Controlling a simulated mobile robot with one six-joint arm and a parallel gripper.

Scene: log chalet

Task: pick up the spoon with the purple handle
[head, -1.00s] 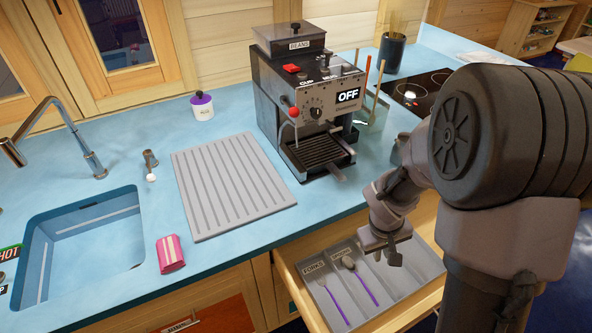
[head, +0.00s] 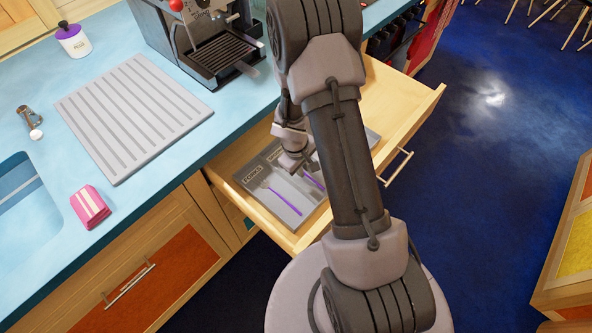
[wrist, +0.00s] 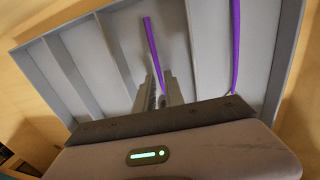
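The spoon with the purple handle (head: 315,181) lies in the second compartment of the grey cutlery tray (head: 297,219), inside the open drawer. My gripper (head: 296,168) is low over that compartment and hides the spoon's bowl in the head view. In the wrist view, my gripper (wrist: 161,91) points down into the tray with its two fingers a little apart. The spoon's purple handle (wrist: 151,40) runs down to the gap between them; contact cannot be told. The fork (head: 284,201) with a purple handle lies in the FORKS compartment; its handle also shows in the wrist view (wrist: 235,45).
The wooden drawer (head: 420,112) stands pulled out from the blue counter (head: 165,175). Blue floor (head: 490,150) is clear at right.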

